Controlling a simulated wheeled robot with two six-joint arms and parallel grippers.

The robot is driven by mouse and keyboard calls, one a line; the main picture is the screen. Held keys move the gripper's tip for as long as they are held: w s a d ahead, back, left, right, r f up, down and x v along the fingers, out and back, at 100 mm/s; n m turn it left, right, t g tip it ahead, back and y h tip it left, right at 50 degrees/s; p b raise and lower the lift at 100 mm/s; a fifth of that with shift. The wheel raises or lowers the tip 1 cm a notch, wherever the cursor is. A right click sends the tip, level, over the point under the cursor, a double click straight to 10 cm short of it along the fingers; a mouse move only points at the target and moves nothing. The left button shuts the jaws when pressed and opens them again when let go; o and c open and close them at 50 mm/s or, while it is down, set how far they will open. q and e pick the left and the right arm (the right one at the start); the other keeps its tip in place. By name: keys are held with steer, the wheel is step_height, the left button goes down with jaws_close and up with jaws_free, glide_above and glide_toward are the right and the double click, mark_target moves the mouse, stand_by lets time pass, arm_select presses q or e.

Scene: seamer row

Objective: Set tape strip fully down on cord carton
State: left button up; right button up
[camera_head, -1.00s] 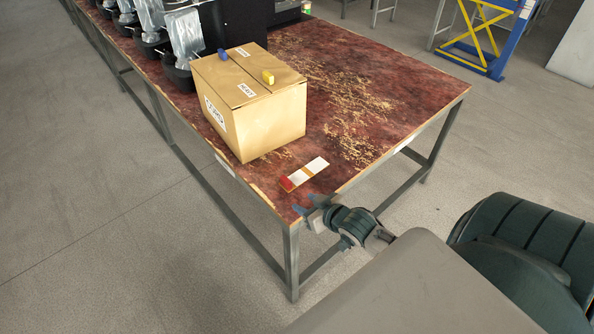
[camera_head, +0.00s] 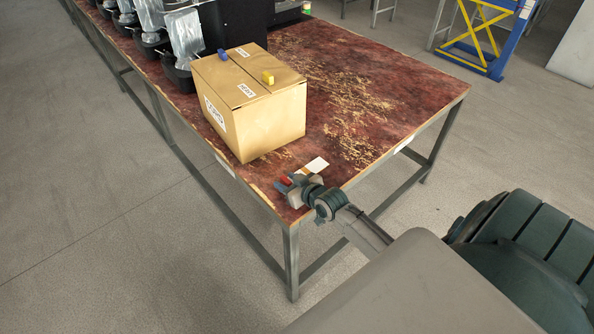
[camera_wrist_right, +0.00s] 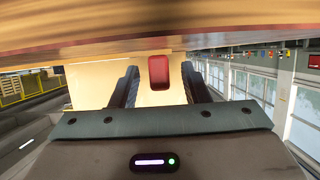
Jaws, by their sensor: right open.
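The cord carton (camera_head: 270,122) is a closed cardboard box standing upright on the table, with white labels. A blue block (camera_head: 221,54) and a yellow block (camera_head: 268,77) sit on its top. A white strip (camera_head: 316,165) with a red end block (camera_head: 285,181), apparently the tape strip, lies at the table's near corner, partly hidden by my right gripper. My right gripper (camera_head: 287,184) is open at the red end. In the right wrist view the red block (camera_wrist_right: 159,72) shows between the open fingers (camera_wrist_right: 160,84); contact cannot be told. My left gripper is out of view.
The worn red table (camera_head: 390,95) has free room right of the carton. Black machines with silvery bags (camera_head: 185,35) stand along its far left. A blue and yellow lift (camera_head: 485,35) stands on the floor at the back right.

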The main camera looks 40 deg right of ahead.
steer(key=shift+w+f, duration=0.25)
steer(key=shift+w, duration=0.25)
jaws_close()
steer(key=shift+r, duration=0.1)
